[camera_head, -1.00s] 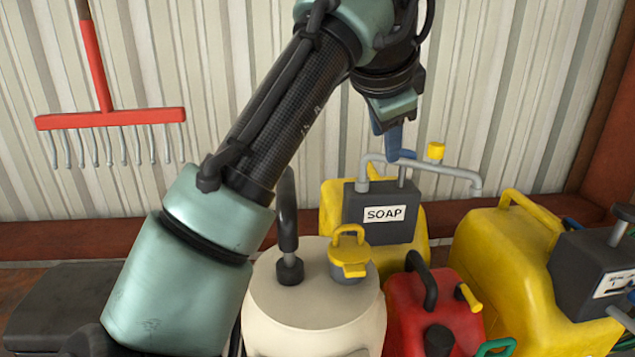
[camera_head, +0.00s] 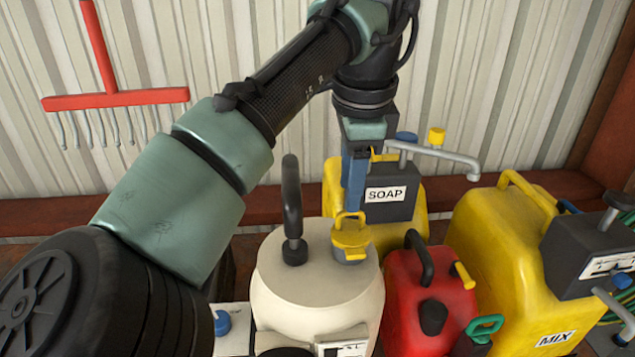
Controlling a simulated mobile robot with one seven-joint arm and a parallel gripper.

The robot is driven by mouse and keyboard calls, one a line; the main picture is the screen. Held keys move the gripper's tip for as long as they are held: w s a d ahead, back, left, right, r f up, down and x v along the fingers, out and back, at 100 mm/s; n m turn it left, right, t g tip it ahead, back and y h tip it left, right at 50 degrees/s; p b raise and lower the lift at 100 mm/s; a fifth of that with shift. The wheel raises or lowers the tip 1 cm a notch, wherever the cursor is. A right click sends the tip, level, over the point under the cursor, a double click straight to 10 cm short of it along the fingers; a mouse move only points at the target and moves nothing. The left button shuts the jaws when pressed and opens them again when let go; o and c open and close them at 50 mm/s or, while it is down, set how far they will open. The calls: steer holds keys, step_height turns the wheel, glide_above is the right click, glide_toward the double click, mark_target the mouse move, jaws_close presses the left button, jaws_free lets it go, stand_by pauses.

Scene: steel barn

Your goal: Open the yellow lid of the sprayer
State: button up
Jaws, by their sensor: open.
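The sprayer (camera_head: 300,280) is a cream, rounded tank standing at the lower middle, with a black upright handle (camera_head: 292,210) on its top. Its yellow lid (camera_head: 351,240) sits on a grey neck at the right of the tank top and looks shut, with a yellow loop standing up from it. My gripper (camera_head: 351,208) points down just above the lid, with blue fingers at the loop. The fingers overlap the loop in this view, and I cannot tell whether they touch it. The gripper is open.
A yellow SOAP container (camera_head: 405,215) with a grey spout stands close behind the lid. A red can (camera_head: 428,295) is to the right of the sprayer, and a larger yellow MIX container (camera_head: 510,250) is further right. A red rake (camera_head: 115,99) hangs on the corrugated wall.

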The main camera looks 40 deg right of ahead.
mark_target(346, 230)
steer(key=shift+w+d+f, duration=0.1)
steer(key=shift+w+f, duration=0.05)
steer(key=shift+f, duration=0.7)
steer(key=shift+w+d+f, duration=0.1)
steer(key=shift+w+f, duration=0.05)
steer(key=shift+f, duration=0.7)
jaws_close()
